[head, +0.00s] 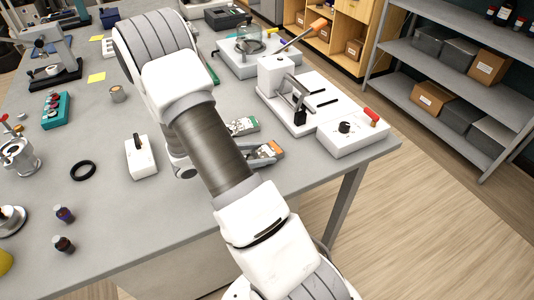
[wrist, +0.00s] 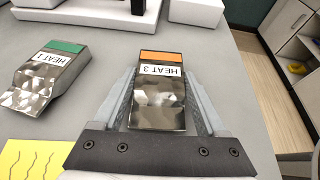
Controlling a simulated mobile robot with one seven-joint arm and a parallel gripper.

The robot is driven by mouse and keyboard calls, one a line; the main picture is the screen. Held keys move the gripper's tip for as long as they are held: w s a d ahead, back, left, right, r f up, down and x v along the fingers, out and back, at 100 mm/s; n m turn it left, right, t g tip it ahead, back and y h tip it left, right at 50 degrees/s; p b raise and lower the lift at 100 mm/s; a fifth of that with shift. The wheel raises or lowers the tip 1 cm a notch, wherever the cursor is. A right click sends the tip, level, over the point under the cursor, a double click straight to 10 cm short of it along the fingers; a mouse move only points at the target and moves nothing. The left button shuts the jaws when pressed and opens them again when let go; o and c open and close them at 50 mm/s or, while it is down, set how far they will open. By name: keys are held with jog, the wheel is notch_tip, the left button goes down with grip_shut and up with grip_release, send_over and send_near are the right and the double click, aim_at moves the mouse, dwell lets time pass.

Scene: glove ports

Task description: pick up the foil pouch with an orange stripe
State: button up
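The foil pouch with an orange stripe (wrist: 158,100) is silver and crinkled, with a white label reading "HEAT 3". It appears to lie on the grey table, and in the head view its orange end (head: 276,148) shows beside my forearm. My gripper (wrist: 160,80) is over the pouch in the wrist view, with one finger along each long side. The fingers look spread, with the pouch between them; firm contact is not clear. The orange end reaches past the fingertips. In the head view my arm hides part of the gripper.
A similar pouch with a green stripe (wrist: 45,80), labelled "HEAT 1", lies to the left. A yellow note (wrist: 30,158) is at the lower left. A white device (head: 352,130) with a red knob stands beyond the pouch. The table edge is close on the right.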

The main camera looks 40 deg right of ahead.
jog(key=c, duration=0.5)
jog(key=shift+o, duration=0.2)
